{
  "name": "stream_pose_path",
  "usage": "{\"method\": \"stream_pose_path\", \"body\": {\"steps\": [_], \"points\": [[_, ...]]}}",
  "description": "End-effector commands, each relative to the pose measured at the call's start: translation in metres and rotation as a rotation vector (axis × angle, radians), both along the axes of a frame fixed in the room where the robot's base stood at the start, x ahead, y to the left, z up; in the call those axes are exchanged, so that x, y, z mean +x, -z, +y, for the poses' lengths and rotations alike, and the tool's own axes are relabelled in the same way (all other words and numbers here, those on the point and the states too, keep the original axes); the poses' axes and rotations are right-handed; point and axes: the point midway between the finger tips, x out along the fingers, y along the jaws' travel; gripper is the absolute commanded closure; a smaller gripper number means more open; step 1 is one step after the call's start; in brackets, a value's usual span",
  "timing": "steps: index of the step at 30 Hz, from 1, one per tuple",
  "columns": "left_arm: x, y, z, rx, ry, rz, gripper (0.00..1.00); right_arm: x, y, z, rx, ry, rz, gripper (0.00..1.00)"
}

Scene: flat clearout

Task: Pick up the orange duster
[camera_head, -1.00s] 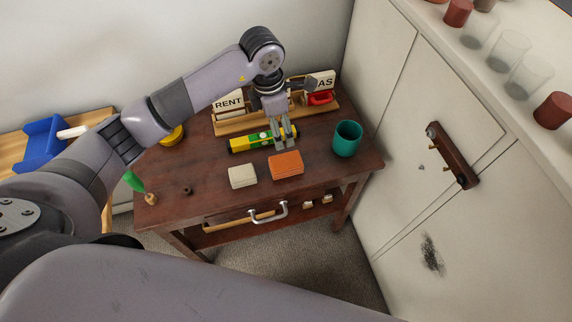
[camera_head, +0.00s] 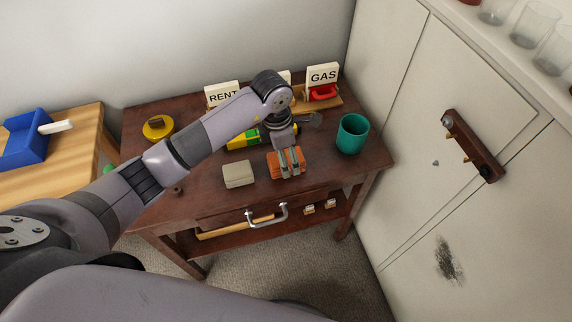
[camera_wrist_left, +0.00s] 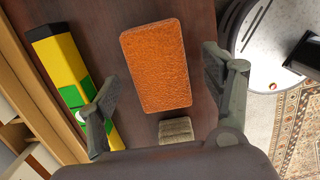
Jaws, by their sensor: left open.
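The orange duster (camera_head: 273,166) is a flat, rough orange block lying on the dark wooden table. My left gripper (camera_head: 291,172) points down over it, and its fingers hide part of the duster in the head view. In the left wrist view the whole top of the duster (camera_wrist_left: 156,65) shows between the two spread fingers of my left gripper (camera_wrist_left: 160,80). The gripper is open, with a gap on each side of the duster. My right gripper is not in view.
A beige block (camera_head: 238,174) lies just left of the duster. A yellow-green bar (camera_head: 241,141) lies behind it, and a teal cup (camera_head: 352,134) stands to the right. Signs on a wooden rack, one reading GAS (camera_head: 323,75), stand at the back. A cabinet (camera_head: 415,130) borders the right.

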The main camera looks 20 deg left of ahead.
Motion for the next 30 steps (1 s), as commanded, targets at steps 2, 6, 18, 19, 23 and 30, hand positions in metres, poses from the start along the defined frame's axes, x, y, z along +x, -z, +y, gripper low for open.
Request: {"method": "stream_pose_path", "body": {"steps": [2, 6, 18, 19, 23, 30], "points": [[0.0007, 0.0167, -0.0012, -0.001, 0.000, 0.001, 0.27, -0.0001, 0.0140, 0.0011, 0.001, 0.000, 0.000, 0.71], [0.0017, 0.0221, -0.0017, 0.000, 0.001, 0.000, 0.27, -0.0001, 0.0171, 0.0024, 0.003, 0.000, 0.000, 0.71], [0.0018, 0.0201, -0.0015, 0.001, 0.001, -0.001, 0.41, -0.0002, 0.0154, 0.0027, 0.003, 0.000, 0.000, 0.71], [0.0018, 0.0201, -0.0015, 0.001, 0.001, -0.001, 0.43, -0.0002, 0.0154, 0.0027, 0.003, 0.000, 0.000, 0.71], [0.0018, 0.0201, -0.0015, 0.001, 0.001, -0.001, 0.52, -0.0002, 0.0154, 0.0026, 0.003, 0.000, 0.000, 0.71], [0.0018, 0.0201, -0.0015, 0.001, 0.001, -0.001, 0.68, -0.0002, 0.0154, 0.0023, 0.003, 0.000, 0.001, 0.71]]}}
